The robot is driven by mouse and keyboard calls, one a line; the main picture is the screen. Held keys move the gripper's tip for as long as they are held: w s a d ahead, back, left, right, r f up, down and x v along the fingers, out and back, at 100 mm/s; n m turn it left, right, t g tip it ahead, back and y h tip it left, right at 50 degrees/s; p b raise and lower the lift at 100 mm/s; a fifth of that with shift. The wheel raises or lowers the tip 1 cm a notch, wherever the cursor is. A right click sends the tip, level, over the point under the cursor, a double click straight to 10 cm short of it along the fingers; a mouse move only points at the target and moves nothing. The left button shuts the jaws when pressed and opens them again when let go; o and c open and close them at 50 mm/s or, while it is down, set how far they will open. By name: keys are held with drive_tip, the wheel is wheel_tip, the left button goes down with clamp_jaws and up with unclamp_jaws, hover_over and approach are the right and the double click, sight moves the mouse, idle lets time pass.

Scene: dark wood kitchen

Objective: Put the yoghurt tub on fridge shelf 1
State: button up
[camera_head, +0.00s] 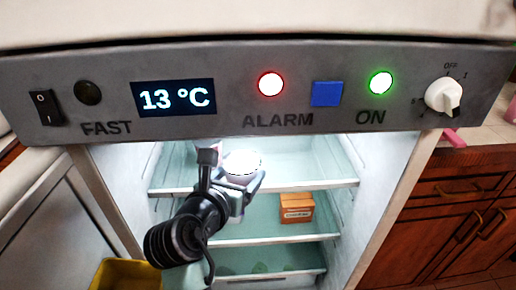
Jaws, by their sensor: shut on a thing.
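The yoghurt tub (242,162) is white with a round top and sits between the fingers of my gripper (233,174), which is shut on it. My gripper reaches into the open fridge (350,127) from the front. The tub appears over the top visible glass shelf (310,184) in the picture. I cannot tell how high it is above that shelf or whether it touches it. The middle shelf (300,239) lies below, and the shelf numbers are not marked. My gripper and arm hide part of the tub and the left parts of the shelves.
An orange-brown box (297,208) stands on the middle shelf. The fridge's side walls and top control panel (225,122) frame the opening. A yellow bin (122,275) is at lower left. The top shelf looks clear to the right of the tub.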

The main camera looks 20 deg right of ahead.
drive_tip(key=w+d+b, duration=0.1)
drive_tip(key=w+d, duration=0.1)
drive_tip(key=w, duration=0.1)
drive_tip(key=w+d+b, duration=0.1)
drive_tip(key=w+d, duration=0.2)
drive_tip(key=w, duration=0.1)
drive_tip(key=w+d+b, duration=0.1)
drive_tip(key=w+d, duration=0.2)
drive_tip(key=shift+w+d, duration=0.2)
drive_tip(key=shift+w, duration=0.1)
drive_tip(key=shift+f+b, duration=0.85)
drive_tip(key=shift+f, duration=1)
drive_tip(key=shift+r, duration=0.1)
drive_tip(key=o, duration=1.5)
drive_tip(key=shift+f, duration=0.2)
drive_tip(key=shift+o, duration=0.2)
drive_tip(key=shift+r, duration=0.2)
drive_tip(key=shift+p+v, duration=1.45)
drive_tip(key=shift+v, duration=2.3)
